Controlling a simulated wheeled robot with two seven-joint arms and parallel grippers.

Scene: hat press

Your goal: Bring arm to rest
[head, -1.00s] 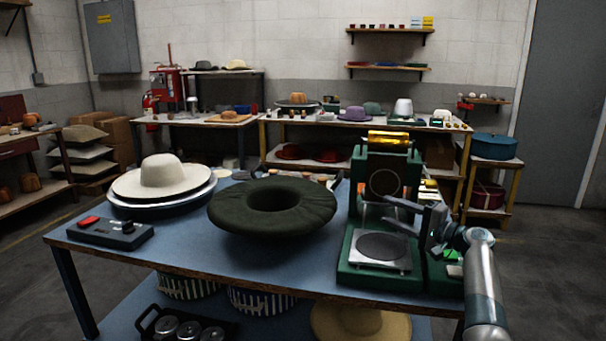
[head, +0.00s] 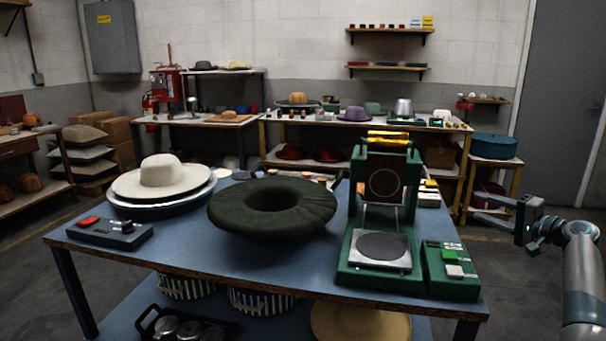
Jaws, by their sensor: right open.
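My right gripper (head: 492,211) is open and empty at the right of the head view. It is off the right edge of the blue table (head: 200,242), with its fingers pointing left. The green press (head: 385,215) stands on the right part of the table, apart from the gripper. Its upper part is raised above a round dark plate (head: 382,246). A green control box (head: 450,270) with a green and a white button sits beside the press. My left gripper does not show.
A dark green ring-shaped cushion (head: 235,215) is mid-table. A cream hat (head: 162,178) rests on a round pan at the left, behind a control box with a red button (head: 110,232). A stand with a blue round box (head: 492,146) is behind my right gripper. Floor right of the table looks clear.

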